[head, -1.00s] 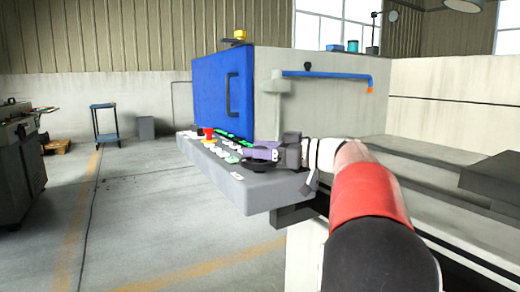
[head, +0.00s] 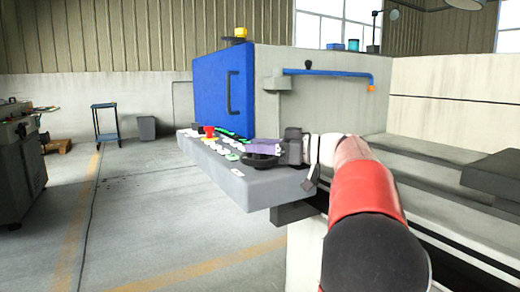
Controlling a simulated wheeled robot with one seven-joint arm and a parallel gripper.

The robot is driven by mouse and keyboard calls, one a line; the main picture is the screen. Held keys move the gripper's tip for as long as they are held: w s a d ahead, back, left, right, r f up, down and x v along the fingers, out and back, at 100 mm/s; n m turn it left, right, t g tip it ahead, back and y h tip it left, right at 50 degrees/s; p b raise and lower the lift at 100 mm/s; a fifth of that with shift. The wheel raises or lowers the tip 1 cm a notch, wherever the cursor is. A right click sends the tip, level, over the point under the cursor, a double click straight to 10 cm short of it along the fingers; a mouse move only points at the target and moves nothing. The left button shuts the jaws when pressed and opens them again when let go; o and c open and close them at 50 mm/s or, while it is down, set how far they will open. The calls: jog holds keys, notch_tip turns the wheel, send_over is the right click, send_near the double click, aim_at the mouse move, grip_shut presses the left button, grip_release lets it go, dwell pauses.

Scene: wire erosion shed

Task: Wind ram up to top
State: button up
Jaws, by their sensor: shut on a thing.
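A black round handwheel (head: 260,161) sits on the sloping grey control panel (head: 235,180), near the panel's right end. My gripper (head: 262,148), with purple fingers, reaches in from the right over the handwheel. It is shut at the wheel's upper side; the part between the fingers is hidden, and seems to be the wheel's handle. My red and black arm covers the space to the right of the panel. I cannot pick out the ram in this view.
Beside the handwheel are several buttons and a red knob (head: 209,130). Behind stands the machine with a blue door (head: 223,95) and a blue pipe (head: 325,73). Left of the panel the floor is clear, with a small blue stand (head: 105,122) farther back.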

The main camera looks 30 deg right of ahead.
jog(key=o, duration=1)
jog(key=shift+c, duration=0.2)
jog(key=v, duration=0.7)
jog(key=shift+s+d, duration=0.25)
jog(key=shift+d, duration=0.05)
